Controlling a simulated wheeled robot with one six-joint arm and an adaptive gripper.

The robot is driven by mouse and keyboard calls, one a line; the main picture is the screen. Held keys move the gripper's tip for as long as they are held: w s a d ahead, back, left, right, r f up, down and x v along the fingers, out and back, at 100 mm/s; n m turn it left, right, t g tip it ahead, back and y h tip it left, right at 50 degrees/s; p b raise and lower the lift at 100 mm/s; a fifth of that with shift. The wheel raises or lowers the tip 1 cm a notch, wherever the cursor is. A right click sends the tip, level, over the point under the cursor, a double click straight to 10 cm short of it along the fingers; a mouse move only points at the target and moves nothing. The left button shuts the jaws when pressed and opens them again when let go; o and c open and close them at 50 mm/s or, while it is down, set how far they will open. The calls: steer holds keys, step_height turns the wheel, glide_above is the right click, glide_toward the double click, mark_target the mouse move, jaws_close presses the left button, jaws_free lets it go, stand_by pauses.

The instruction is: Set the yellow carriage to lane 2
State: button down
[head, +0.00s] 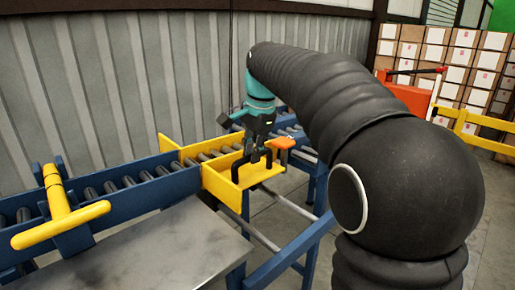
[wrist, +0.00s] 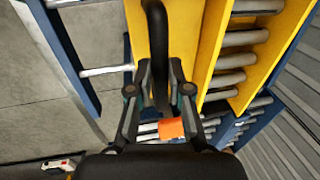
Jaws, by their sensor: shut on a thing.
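The yellow carriage (head: 222,187) holds a short stretch of rollers between yellow side plates, at the end of the blue roller conveyor in the head view. Its yellow plate also shows in the wrist view (wrist: 205,45). A black handle (wrist: 155,25) stands on the carriage's near ledge. My gripper (head: 256,150) is shut on this handle, and its fingers show on both sides of it in the wrist view (wrist: 160,82). An orange piece (head: 283,142) sits beside the gripper. I see no lane numbers.
A blue roller conveyor (head: 115,205) runs left, with a yellow T-shaped bar (head: 62,215) across it. A grey metal table (head: 165,250) stands in front. Blue frame rails (head: 290,252) lie right of the carriage. Stacked cartons (head: 455,65) and a yellow railing (head: 485,120) are behind right.

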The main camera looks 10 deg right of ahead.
steer(key=c, duration=1.1)
jaws_free()
step_height(320, 180, up, 12)
steer(key=s+d, duration=0.1)
steer(key=s, duration=0.1)
steer(key=shift+d+f, duration=0.1)
steer(key=s+d+f+n+t, duration=0.1)
steer(key=s+f+n, duration=0.5)
steer(key=s+f, duration=0.6)
steer(key=s+d+f+n+t+h, duration=0.1)
steer(key=s+f+n, duration=0.4)
steer(key=s+f, duration=0.6)
steer(key=s+t, duration=0.1)
steer(key=s, duration=0.2)
steer(key=shift+d+f+n+t, duration=0.25)
steer(key=shift+f+n+t, duration=0.1)
steer(key=shift+n+t, duration=0.05)
